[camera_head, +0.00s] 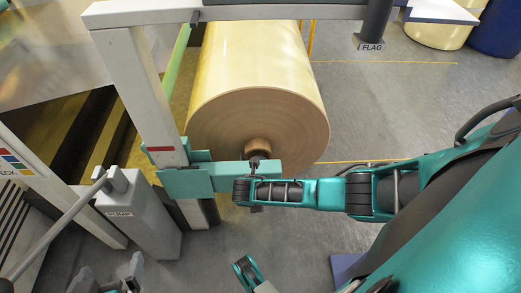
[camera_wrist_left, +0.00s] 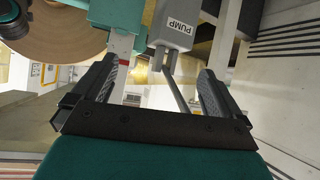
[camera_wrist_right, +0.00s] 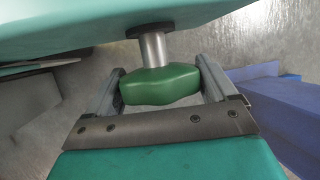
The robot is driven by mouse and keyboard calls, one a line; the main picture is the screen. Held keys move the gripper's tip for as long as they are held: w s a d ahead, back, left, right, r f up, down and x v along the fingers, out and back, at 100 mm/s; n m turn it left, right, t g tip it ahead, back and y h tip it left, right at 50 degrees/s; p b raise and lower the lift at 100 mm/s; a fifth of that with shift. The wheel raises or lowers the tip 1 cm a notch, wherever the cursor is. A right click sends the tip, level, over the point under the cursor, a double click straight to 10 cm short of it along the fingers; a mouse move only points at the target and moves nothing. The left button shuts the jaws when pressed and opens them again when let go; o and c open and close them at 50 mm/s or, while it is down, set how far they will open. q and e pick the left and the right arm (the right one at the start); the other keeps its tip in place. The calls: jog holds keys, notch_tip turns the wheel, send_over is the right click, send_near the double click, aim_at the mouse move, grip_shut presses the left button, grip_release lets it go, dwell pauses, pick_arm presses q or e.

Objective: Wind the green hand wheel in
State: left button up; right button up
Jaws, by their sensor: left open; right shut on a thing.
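The green hand wheel (camera_wrist_right: 160,86) shows in the right wrist view on a short metal shaft (camera_wrist_right: 153,50) under a teal machine part. My right gripper (camera_wrist_right: 160,92) has its two fingers on either side of the wheel and is shut on it. In the head view my right arm reaches in from the right to the teal bracket, and the wheel is hidden there. My left gripper (camera_wrist_left: 160,85) is open and empty, its fingers wide apart, with the pump post beyond. In the head view only part of the left gripper (camera_head: 122,288) shows at the bottom left.
A large paper roll (camera_head: 260,90) sits behind the teal bracket (camera_head: 215,178). A grey post labelled PUMP (camera_head: 145,215) with a long lever stands at the left. A black post labelled FLAG (camera_head: 375,25) stands at the back right. Grey floor (camera_head: 390,110) is open right of the roll.

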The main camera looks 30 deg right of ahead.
jog(key=shift+r+y+p, duration=0.15)
jog(key=shift+y+p, duration=0.15)
jog(key=shift+p, duration=0.1)
jog(key=shift+d+t+y+p, duration=0.1)
jog(key=shift+t+y+p, duration=0.4)
jog(key=shift+m+t+y, duration=0.4)
jog(key=shift+y, duration=0.3)
pick_arm(q)
jog(key=shift+s+a+r+y, duration=0.2)
jog(key=shift+s+a+y, duration=0.1)
jog(key=shift+a, duration=0.1)
pick_arm(e)
jog(key=shift+f+m+t+y, duration=0.2)
jog(key=shift+m+t+y, duration=0.1)
jog(key=shift+t+y, duration=0.65)
pick_arm(q)
jog(key=shift+w+d+r, duration=0.1)
jog(key=shift+r, duration=0.05)
pick_arm(e)
jog(key=shift+y, duration=0.25)
jog(key=shift+a, duration=0.2)
pick_arm(q)
jog(key=shift+r, duration=0.15)
pick_arm(e)
jog(key=o, duration=0.8)
